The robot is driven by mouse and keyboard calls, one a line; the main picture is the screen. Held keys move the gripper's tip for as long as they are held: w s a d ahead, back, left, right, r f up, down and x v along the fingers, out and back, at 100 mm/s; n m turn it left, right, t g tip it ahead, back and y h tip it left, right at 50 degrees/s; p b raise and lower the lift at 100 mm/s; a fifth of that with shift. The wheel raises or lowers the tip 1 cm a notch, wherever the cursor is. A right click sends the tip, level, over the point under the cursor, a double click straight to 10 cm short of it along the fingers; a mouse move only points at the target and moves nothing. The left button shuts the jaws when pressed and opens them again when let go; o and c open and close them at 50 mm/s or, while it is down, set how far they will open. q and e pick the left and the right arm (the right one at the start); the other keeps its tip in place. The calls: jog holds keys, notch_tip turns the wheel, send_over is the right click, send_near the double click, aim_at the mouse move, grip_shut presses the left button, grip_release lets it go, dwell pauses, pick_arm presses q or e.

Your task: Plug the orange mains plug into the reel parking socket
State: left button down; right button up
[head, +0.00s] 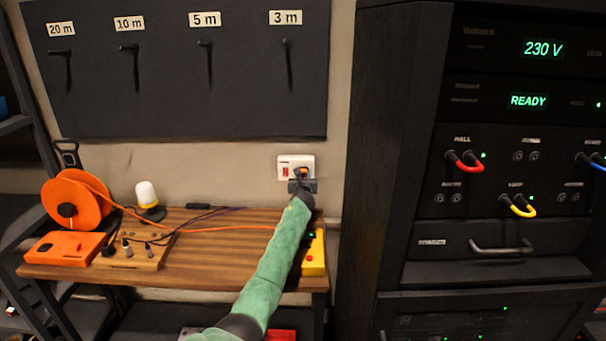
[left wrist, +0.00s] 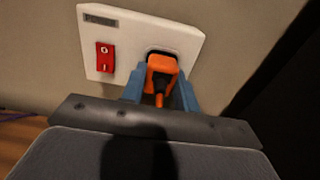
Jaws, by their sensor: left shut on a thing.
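The orange mains plug (left wrist: 163,75) sits at the socket opening of the white wall plate (left wrist: 140,35), on the plate's right half. My left gripper (left wrist: 160,93) is shut on the plug, with a blue finger on each side of it. In the head view the left gripper (head: 302,180) is up against the wall plate (head: 286,162), and the plug (head: 303,170) shows as a small orange patch. The orange cable reel (head: 85,198) stands at the left of the wooden desk. My right gripper is not in view.
The wall plate has a red switch (left wrist: 105,60). An orange cable (head: 230,227) runs across the desk (head: 190,270). A yellow box (head: 314,252) lies at the desk's right end, and a lamp (head: 147,196) stands near the reel. A dark rack (head: 400,120) rises on the right.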

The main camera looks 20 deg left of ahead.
aim_at(303, 176)
pick_arm(q)
jog(key=shift+p+v, duration=2.2)
jog(key=shift+v, duration=0.5)
jog(key=shift+r, duration=0.1)
